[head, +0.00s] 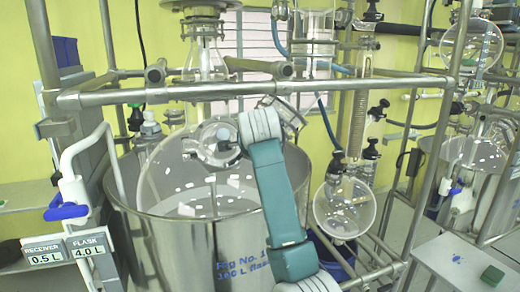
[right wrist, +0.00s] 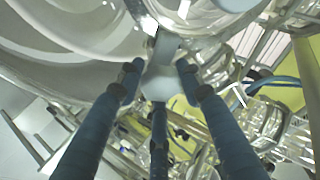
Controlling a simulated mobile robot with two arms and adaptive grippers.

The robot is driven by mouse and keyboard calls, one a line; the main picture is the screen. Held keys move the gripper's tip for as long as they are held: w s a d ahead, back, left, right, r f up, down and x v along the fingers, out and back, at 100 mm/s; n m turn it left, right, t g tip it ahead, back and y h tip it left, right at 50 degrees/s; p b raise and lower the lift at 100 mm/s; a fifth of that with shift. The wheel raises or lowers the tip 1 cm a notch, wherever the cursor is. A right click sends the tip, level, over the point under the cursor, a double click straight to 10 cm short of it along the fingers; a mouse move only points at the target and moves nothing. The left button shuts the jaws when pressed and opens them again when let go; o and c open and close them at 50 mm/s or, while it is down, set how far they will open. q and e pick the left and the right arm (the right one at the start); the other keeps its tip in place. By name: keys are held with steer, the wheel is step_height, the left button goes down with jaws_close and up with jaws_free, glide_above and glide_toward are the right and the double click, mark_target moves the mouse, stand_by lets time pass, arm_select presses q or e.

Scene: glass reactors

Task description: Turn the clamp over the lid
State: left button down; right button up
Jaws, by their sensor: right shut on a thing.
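In the right wrist view, the three blue fingers of my right gripper (right wrist: 159,78) are closed around a pale grey piece (right wrist: 161,50), which appears to be the clamp. It stands against the curved glass and a pale rim at the top of that view. In the head view, my teal right arm reaches up from the bottom to the glass vessel (head: 165,175). A round glass lid or port (head: 216,139) with a dark knob shows left of the arm's white joint. My left gripper is not in view.
A large steel pot (head: 185,250) surrounds the vessel. A metal pipe frame (head: 330,84) crosses above it, close to my arm. A round glass flask (head: 343,208) hangs at right. A blue-handled valve (head: 66,211) is at left. A low table (head: 465,270) stands at bottom right.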

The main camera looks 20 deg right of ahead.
steer(key=shift+d+r+m, duration=0.1)
steer(key=shift+r+m, duration=0.35)
steer(key=shift+m, duration=0.55)
steer(key=o, duration=1.1)
steer(key=shift+d+f, duration=0.1)
steer(key=shift+f, duration=0.05)
steer(key=shift+s, duration=0.1)
steer(key=shift+s+a+r, duration=0.25)
steer(key=shift+s+a, duration=0.05)
steer(key=shift+s, duration=0.1)
steer(key=v, duration=1.1)
steer(key=shift+w+r, duration=0.1)
steer(key=shift+w, duration=0.05)
